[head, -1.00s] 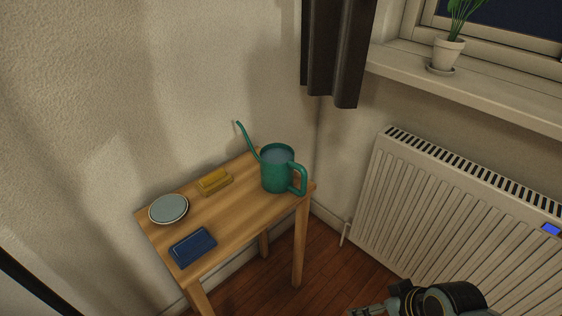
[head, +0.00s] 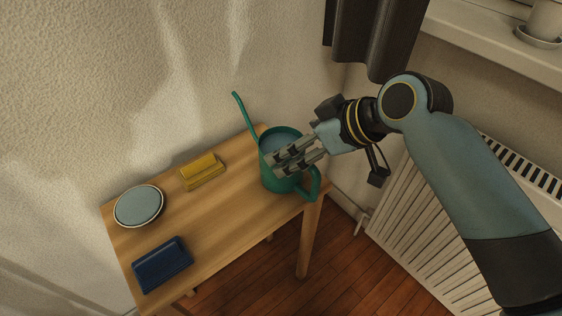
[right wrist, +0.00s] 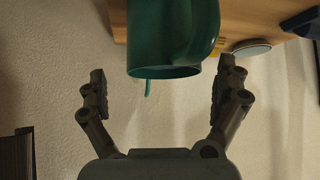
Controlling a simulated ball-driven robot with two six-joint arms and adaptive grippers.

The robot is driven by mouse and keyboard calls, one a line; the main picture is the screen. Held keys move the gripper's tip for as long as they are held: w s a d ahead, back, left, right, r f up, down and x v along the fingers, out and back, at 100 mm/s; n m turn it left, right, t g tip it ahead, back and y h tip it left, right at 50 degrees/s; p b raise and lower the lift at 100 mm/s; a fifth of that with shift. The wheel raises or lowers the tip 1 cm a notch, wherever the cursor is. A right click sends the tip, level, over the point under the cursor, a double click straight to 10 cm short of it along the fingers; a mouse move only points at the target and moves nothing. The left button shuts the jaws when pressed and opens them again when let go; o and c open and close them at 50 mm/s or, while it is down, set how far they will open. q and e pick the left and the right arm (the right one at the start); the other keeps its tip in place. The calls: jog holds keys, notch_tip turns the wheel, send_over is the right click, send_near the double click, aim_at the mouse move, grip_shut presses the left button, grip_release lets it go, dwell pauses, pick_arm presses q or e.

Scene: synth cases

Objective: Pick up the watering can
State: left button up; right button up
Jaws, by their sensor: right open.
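The green watering can (head: 276,181) stands upright at the right end of the small wooden table (head: 225,225). Its thin spout points up and to the left, and its handle (head: 313,186) is at the lower right. My right gripper (head: 278,165) is open and overlaps the can's upper part in the head view. In the right wrist view the can (right wrist: 170,40) shows between and beyond the two spread fingers (right wrist: 165,82), with a gap on both sides. Its handle shows at the right. The fingers hide part of the can's rim in the head view. My left gripper is not in view.
A yellow block-like object (head: 203,171), a round pale plate (head: 139,206) and a dark blue box-like object (head: 162,265) lie on the table. The wall is behind. A radiator (head: 420,235), dark curtain (head: 375,35) and sill with a pot (head: 541,22) are at right.

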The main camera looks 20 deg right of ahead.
aim_at(275, 138)
jog(key=x, duration=0.2)
jog(key=b+x, duration=0.1)
jog(key=x, duration=0.2)
jog(key=shift+s+a+f+b, duration=0.15)
jog(key=shift+s+f+b, duration=0.05)
jog(key=shift+f+b, duration=0.1)
jog(key=shift+r, duration=0.1)
jog(key=shift+c, duration=1.7)
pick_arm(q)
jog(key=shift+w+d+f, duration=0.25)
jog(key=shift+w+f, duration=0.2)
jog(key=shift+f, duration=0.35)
pick_arm(e)
jog(key=c, duration=1.1)
jog(key=shift+r, duration=0.1)
jog(key=shift+c, duration=0.2)
